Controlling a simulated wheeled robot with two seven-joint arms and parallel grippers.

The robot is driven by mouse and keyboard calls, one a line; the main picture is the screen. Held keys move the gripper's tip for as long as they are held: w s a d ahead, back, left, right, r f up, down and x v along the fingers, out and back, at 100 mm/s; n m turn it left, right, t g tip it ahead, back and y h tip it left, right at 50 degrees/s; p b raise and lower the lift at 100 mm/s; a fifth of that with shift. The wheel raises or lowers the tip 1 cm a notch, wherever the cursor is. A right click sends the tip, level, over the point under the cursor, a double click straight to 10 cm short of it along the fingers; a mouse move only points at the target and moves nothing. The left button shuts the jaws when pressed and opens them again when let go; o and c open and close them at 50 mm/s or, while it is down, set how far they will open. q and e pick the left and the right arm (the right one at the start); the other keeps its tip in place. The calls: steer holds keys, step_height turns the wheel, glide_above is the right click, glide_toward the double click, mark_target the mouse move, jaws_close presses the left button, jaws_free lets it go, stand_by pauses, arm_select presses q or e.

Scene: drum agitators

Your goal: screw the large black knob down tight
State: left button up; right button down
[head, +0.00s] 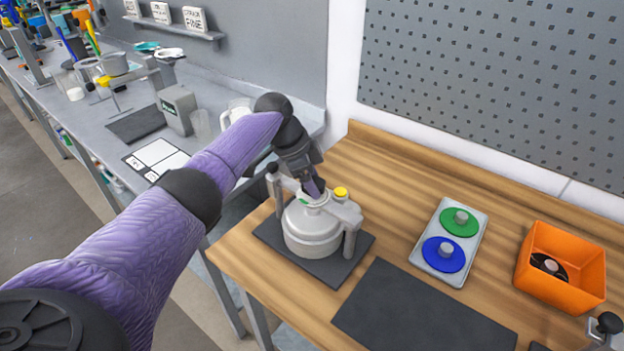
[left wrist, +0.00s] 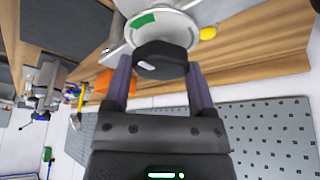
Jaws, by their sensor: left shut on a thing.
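The drum agitator (head: 312,235), a grey round vessel with a bracket over its top, stands on a dark mat (head: 335,270) at the front left of the wooden bench. My left gripper (head: 313,190) comes down on the top of the agitator from above. In the left wrist view, the large black knob (left wrist: 160,58) sits between the two fingers of the gripper, which are shut on its sides. The knob is at the agitator's pale round top. In the head view my gripper hides the knob. My right gripper is not in view.
A yellow knob (head: 341,192) sits on the bracket beside my gripper. To the right are a tray (head: 425,262) with a green and a blue disc, a bare dark mat (head: 420,315) and an orange bin (head: 562,285) holding a dark disc. A pegboard (head: 500,85) stands behind.

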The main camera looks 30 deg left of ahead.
arm_select(q)
steer(key=shift+w+r, duration=0.1)
steer(key=shift+r, duration=0.05)
steer(key=o, duration=1.2)
steer(key=shift+a, duration=0.1)
steer(key=p+v, duration=0.1)
steer(key=v, duration=0.9)
